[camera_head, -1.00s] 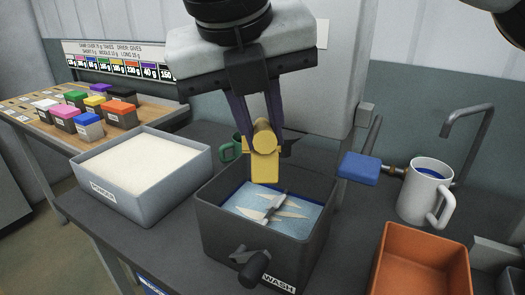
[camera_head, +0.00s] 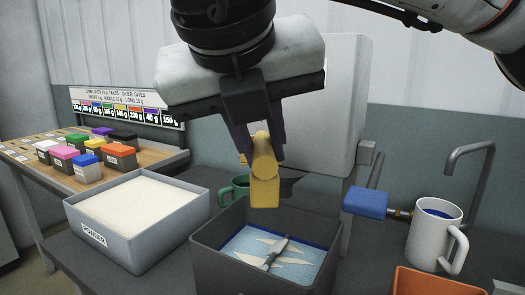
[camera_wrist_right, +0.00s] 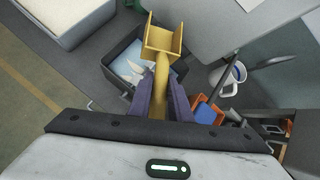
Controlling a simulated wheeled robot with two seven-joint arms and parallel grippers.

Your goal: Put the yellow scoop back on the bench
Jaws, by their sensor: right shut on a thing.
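The yellow scoop (camera_head: 264,184) hangs in the air over the back of the dark wash bin (camera_head: 205,240). My right gripper (camera_head: 257,150) comes down from the top and is shut on the scoop's handle. In the right wrist view the scoop (camera_wrist_right: 163,41) points away from my gripper (camera_wrist_right: 160,85), its tray-like end near the bin. The dark grey bench (camera_head: 165,278) carries the bins. My left gripper is not in view.
The bin holds blue liquid and a grey-white propeller-like object (camera_head: 268,250). A powder bin (camera_head: 120,245) stands left, a green mug (camera_head: 232,190) behind, a blue-ended tap handle (camera_head: 365,202), a white mug (camera_head: 436,235) and an orange bin (camera_head: 430,284) right. Bare bench shows between the powder and wash bins.

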